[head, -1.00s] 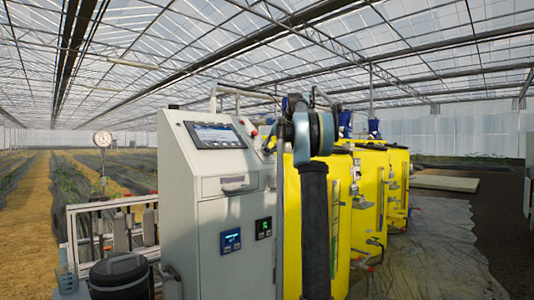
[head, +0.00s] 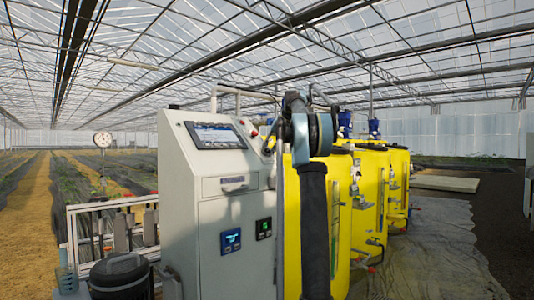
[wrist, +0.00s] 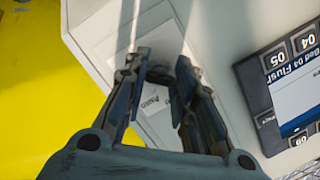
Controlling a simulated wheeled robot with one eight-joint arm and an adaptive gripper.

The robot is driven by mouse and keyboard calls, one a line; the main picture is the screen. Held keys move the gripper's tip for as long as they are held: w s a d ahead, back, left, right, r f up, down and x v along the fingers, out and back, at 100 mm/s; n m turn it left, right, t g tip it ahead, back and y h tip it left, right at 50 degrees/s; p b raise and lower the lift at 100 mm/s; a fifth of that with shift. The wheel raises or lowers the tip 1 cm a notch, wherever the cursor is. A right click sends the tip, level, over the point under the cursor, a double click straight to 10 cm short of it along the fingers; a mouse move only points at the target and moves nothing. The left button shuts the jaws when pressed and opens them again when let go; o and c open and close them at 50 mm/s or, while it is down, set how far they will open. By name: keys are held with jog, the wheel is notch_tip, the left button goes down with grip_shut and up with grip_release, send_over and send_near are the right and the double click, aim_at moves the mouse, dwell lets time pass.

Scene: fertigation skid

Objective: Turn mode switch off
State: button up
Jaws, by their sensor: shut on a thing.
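The mode switch (wrist: 184,68) shows in the wrist view as a small dark knob on a pale label plate of the control cabinet. My gripper (wrist: 165,62) reaches down to it with its two fingers on either side, shut on the knob. The fingers cover part of the knob, so I cannot tell which position it points to. The grey-white control cabinet (head: 205,185) stands in the middle of the head view. There my arm bends down toward the cabinet's right upper edge, and the switch is too small to make out.
A touchscreen (head: 215,135) sits on the cabinet's sloped top; it also shows at the right of the wrist view (wrist: 290,90). Yellow tanks (head: 370,195) stand right of the cabinet. A dark bucket (head: 120,276) stands at front left. The floor sheet at right is clear.

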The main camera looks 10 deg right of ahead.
jog(key=shift+d, duration=0.1)
jog(key=o, duration=1.1)
jog(key=shift+c, duration=0.2)
jog(key=v, duration=1.1)
jog(key=shift+d+r, duration=0.15)
jog(key=shift+r, duration=0.2)
jog(key=shift+s, duration=0.15)
